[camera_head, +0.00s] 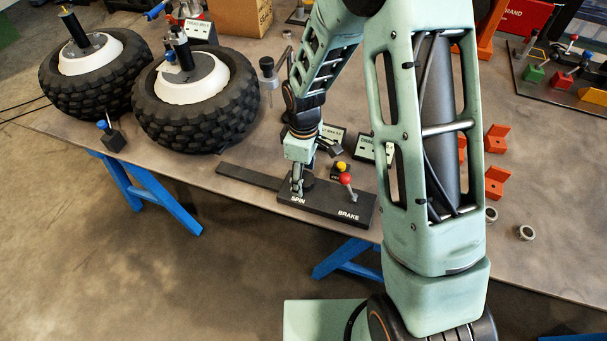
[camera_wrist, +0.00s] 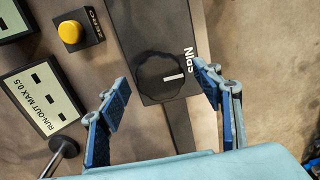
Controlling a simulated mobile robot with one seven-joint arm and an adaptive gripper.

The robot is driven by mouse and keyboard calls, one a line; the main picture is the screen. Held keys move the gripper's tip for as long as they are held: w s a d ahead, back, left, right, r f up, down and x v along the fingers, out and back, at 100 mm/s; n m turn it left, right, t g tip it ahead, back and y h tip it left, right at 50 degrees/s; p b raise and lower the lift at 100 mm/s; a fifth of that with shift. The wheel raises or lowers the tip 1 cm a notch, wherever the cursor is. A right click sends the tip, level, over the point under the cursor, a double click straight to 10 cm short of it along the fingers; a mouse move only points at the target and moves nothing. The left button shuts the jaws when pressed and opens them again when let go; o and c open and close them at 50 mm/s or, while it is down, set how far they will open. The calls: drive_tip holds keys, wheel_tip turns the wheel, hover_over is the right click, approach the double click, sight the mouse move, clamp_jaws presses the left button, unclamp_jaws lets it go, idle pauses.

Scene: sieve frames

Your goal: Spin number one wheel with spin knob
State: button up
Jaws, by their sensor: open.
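The black spin knob (camera_wrist: 160,77) with a white mark sits on a dark panel (camera_wrist: 146,30) lettered SPIN in the wrist view. My gripper (camera_wrist: 162,86) is open, with one blue-padded finger on each side of the knob; I cannot tell whether they touch it. In the head view my gripper (camera_head: 297,188) points down at the SPIN end of the dark panel (camera_head: 328,204) and largely hides the knob. Two wheels with knobbly black tyres and white hubs, a far left wheel (camera_head: 85,85) and a nearer wheel (camera_head: 196,115), stand on the table. I cannot tell which is number one.
A red-balled lever (camera_head: 346,181) stands at the BRAKE end of the panel. A yellow button (camera_wrist: 70,32) marked ZERO and a RUN-OUT MAX 0.5 display (camera_wrist: 42,100) lie beside it. Orange blocks (camera_head: 495,182) and metal rings (camera_head: 526,232) are at right.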

drive_tip(key=shift+f, duration=0.1)
drive_tip(key=shift+c, duration=0.6)
drive_tip(key=c, duration=1)
drive_tip(key=shift+c, duration=0.2)
drive_tip(key=shift+m, duration=0.3)
drive_tip(key=shift+f+m+b, duration=0.1)
drive_tip(key=shift+m+b, duration=0.7)
drive_tip(key=shift+m, duration=0.1)
drive_tip(key=m+b, duration=0.1)
drive_tip(key=m, duration=0.2)
drive_tip(key=shift+b, duration=0.4)
drive_tip(key=m+b, duration=0.1)
drive_tip(key=m, duration=0.5)
drive_tip(key=shift+m+b, duration=0.4)
